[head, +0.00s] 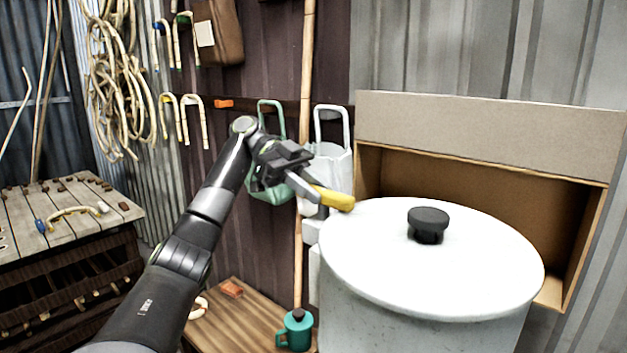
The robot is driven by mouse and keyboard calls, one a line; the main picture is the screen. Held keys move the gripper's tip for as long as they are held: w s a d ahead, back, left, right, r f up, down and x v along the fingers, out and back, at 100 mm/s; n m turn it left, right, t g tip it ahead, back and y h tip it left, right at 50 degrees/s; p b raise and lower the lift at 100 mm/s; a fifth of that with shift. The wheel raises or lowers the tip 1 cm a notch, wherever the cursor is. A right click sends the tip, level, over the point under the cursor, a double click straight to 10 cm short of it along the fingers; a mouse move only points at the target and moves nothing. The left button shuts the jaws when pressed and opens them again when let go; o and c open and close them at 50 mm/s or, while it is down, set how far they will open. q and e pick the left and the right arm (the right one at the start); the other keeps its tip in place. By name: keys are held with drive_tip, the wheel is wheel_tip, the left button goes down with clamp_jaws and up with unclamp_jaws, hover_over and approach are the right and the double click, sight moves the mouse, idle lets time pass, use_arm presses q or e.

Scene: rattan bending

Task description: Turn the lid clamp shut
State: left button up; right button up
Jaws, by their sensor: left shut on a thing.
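The lid clamp has a yellow handle (334,199) at the left rim of a large white pot. My left gripper (312,192) is shut on the clamp's yellow handle, coming from the left. The round white lid (375,245) lies flat on the pot (400,328) and has a black knob (428,222) in its middle. The grey clamp body below the handle is partly hidden by the gripper and the lid's edge. My right gripper is not in view.
A cardboard box (480,130) stands open behind the pot. A slatted table (70,205) is at the far left. A wooden pole (306,60) stands behind the gripper.

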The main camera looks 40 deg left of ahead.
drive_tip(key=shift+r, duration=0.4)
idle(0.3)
use_arm(q)
drive_tip(key=o, duration=1)
